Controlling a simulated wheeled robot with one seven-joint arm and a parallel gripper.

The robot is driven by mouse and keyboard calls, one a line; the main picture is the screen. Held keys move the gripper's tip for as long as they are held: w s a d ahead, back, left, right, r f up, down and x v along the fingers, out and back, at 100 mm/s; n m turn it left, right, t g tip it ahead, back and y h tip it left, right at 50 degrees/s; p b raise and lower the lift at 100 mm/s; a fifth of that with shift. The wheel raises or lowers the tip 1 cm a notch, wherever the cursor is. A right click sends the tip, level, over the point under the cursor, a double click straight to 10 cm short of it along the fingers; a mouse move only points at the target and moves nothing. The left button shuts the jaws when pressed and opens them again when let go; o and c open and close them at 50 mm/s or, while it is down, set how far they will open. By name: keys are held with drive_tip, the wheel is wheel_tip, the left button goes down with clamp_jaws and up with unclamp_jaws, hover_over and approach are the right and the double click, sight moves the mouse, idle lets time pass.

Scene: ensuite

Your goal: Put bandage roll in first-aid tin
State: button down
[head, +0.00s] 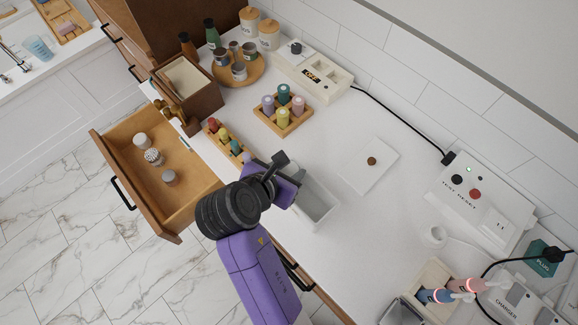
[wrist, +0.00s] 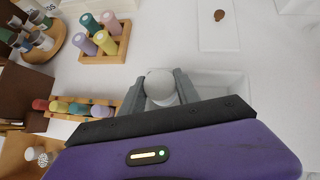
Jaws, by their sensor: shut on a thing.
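My gripper (wrist: 158,92) is shut on a white, rounded bandage roll (wrist: 161,86), which shows between the two grey fingers in the wrist view. The first-aid tin looks to be the open white rectangular box (head: 318,208) just right of my gripper in the head view. In the wrist view the tin (wrist: 228,84) lies behind and right of the fingers, partly hidden by them. The roll appears above the tin's left part; its height cannot be told.
An open drawer (head: 130,172) with small white items juts out at left. A rack of coloured bottles (head: 226,141) stands close left of my gripper, another wooden tray (head: 291,124) behind it. Cables and chargers are at right.

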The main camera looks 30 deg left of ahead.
drive_tip(key=shift+f, duration=0.45)
drive_tip(key=c, duration=0.9)
unclamp_jaws()
drive_tip(key=shift+c, duration=0.2)
drive_tip(key=shift+o, duration=0.3)
drive_tip(key=shift+f, duration=0.1)
drive_tip(key=shift+s, duration=0.1)
drive_tip(key=shift+r, duration=0.25)
drive_tip(key=v, duration=1.2)
drive_tip(key=shift+r+b, duration=0.35)
drive_tip(key=shift+r, duration=0.1)
